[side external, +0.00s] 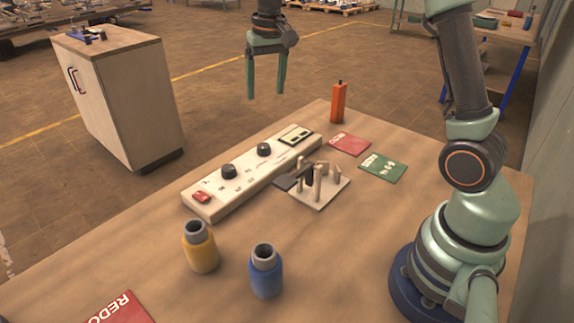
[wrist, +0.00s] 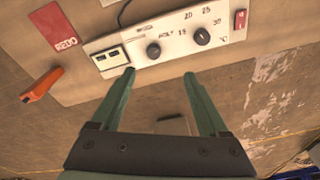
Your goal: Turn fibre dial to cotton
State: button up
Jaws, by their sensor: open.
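A long white control panel (side external: 215,205) lies on the table with two black dials. The dial nearer the socketed end (side external: 264,149) has a label beside it that looks like "POLY" in the wrist view, so it appears to be the fibre dial (wrist: 153,50). The other dial (side external: 229,171) has numbers and a °C mark around it; it also shows in the wrist view (wrist: 202,36). No cotton label is readable. My gripper (side external: 266,95) is open and empty, raised above and beyond the panel, apart from both dials. Its fingers (wrist: 158,71) show in the wrist view.
A red switch (side external: 201,197) sits on the panel's near end. An orange upright object (side external: 338,103), a red card (side external: 350,144), a green card (side external: 382,166) and a pegged block (side external: 325,197) lie right of it. Yellow (side external: 201,250) and blue (side external: 265,275) bottles stand in front.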

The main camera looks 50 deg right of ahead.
jog(key=m+g, duration=0.1)
jog(key=m, duration=0.1)
send_over(263, 145)
notch_tip(263, 145, down, 7)
notch_tip(263, 145, down, 12)
jog(key=shift+s, duration=0.15)
grip_shut()
jog(key=shift+n, duration=0.3)
